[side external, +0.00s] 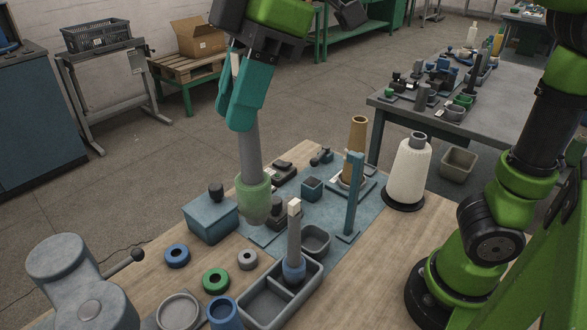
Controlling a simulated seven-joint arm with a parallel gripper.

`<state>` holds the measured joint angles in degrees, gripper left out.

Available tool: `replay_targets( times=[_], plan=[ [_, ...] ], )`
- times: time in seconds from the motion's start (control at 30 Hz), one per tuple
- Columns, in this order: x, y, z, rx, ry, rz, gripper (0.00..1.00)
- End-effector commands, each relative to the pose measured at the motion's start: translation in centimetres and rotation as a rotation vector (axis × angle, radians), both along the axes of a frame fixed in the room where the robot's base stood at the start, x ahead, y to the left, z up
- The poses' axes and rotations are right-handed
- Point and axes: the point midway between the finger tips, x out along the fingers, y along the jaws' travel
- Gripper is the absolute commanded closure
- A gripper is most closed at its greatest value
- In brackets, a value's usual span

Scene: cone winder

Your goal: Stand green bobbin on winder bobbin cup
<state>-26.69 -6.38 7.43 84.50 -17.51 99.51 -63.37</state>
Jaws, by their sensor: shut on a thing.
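My gripper (238,122), with teal fingers, is shut on the top of the green bobbin (254,192). The bobbin is a long grey tube with a green lower part, held nearly upright with its green end down. Its lower end shows in front of the teal winder plate, left of a dark grey part (277,208). I cannot tell how high it hangs or whether it touches anything. The winder bobbin cup cannot be picked out for sure; the bobbin may hide part of it.
A teal box (211,220) with a black knob stands close left of the bobbin. A blue-based bobbin (293,262) stands in a grey divided tray (262,309). A teal post (353,195) and white yarn cone (408,172) stand right. Several rings lie in front.

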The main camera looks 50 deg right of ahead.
Motion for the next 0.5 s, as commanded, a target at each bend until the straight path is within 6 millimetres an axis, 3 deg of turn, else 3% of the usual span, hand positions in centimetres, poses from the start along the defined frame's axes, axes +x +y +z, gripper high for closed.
replay_targets(
  times=[0.27,0.5],
  plan=[
    [0.0,0.0,2.2,0.000,0.002,-0.001,1.00],
    [0.9,-2.5,2.4,-0.007,-0.005,-0.060,1.00]
  ],
)
